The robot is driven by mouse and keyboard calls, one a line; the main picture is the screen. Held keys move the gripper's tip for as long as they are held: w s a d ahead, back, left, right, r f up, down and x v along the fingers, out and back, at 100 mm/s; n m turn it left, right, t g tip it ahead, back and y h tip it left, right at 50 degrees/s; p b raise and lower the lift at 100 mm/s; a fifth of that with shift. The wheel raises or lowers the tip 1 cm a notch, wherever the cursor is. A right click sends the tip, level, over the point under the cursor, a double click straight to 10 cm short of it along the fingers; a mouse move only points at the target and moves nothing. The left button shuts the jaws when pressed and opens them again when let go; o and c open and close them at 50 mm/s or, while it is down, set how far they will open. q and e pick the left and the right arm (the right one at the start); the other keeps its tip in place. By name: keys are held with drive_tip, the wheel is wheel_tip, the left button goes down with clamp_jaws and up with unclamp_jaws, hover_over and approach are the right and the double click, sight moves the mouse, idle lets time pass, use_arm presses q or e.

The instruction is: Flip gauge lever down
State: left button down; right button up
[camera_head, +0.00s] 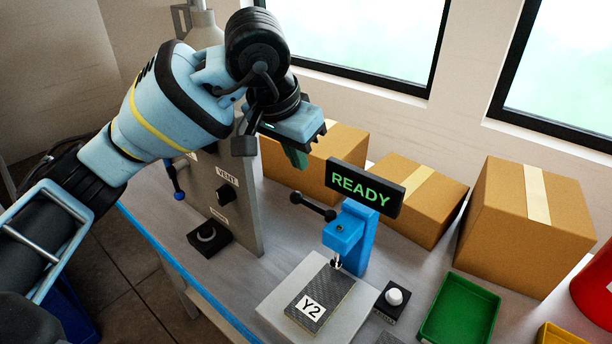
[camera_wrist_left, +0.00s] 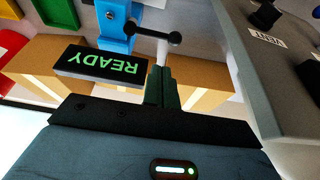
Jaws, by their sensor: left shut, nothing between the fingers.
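The blue gauge (camera_head: 346,232) stands on a pale base at the middle of the table. Its black lever (camera_head: 313,206) sticks out to the left, with a ball at its end. In the left wrist view the lever (camera_wrist_left: 157,34) lies just beyond my fingertips. My left gripper (camera_head: 298,158) is above and behind the lever in the head view, its dark green fingers shut and empty. The shut fingers also show in the wrist view (camera_wrist_left: 162,80). I cannot tell whether they touch the lever. A dark plate marked Y2 (camera_head: 322,298) lies below the gauge. My right gripper is out of view.
The READY display (camera_head: 364,187) sits at the gauge's top. A grey panel marked VENT (camera_head: 209,204) stands to the left. Cardboard boxes (camera_head: 500,238) line the wall. A white button (camera_head: 394,297) and a green tray (camera_head: 459,310) are to the right.

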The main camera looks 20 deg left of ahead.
sight(311, 206)
use_arm(q)
drive_tip(key=x, duration=0.9)
drive_tip(key=shift+f, duration=0.35)
drive_tip(key=shift+w+d, duration=0.1)
drive_tip(key=shift+w, duration=0.05)
